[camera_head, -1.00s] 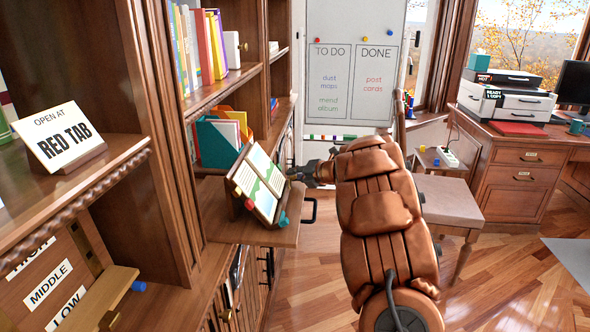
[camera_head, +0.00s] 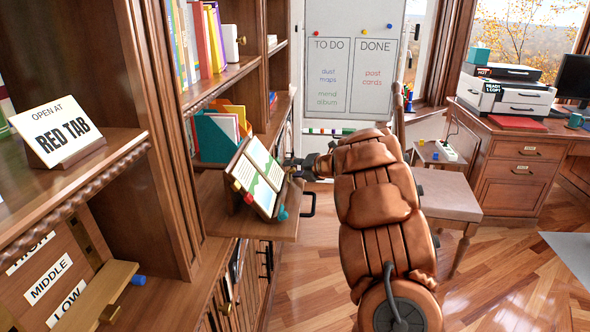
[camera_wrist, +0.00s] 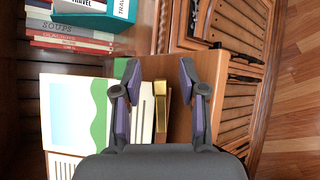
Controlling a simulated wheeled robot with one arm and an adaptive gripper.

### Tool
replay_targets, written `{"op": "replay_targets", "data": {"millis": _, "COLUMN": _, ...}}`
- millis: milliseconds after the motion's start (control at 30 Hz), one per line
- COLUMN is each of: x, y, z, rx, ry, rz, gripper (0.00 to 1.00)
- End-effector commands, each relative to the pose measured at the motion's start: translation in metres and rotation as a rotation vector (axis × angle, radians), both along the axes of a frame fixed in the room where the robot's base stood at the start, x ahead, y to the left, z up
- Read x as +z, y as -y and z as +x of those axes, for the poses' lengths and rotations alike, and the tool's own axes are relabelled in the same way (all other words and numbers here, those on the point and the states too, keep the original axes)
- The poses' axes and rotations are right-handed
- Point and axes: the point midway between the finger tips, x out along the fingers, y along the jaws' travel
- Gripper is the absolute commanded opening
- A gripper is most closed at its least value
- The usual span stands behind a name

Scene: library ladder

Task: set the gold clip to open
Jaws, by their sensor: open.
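The gold clip (camera_wrist: 161,108) shows in the wrist view as a narrow gold bar at the right edge of the open book's pages. My gripper (camera_wrist: 159,76) is open, with one finger to each side of the clip in that view. I cannot tell whether either finger touches it. In the head view my gripper (camera_head: 294,164) is at the right edge of the open book (camera_head: 260,172), which leans on a wooden stand on a pull-out shelf. The clip cannot be clearly made out there.
The pull-out shelf (camera_head: 215,220) juts from the bookcase, with a dark handle (camera_head: 309,205) at its right. A teal file box (camera_head: 213,139) stands behind the book. An upholstered chair (camera_head: 449,195) is to the right of my arm. Open wooden floor lies beyond.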

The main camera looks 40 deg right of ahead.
Motion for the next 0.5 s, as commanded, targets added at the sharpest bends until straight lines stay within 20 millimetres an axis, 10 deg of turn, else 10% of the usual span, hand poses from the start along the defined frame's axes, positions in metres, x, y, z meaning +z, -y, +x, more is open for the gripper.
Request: {"op": "replay_targets", "data": {"millis": 500, "x": 0.026, "y": 0.012, "z": -0.057, "rx": -0.005, "ry": -0.001, "rz": -0.002, "gripper": 0.42}}
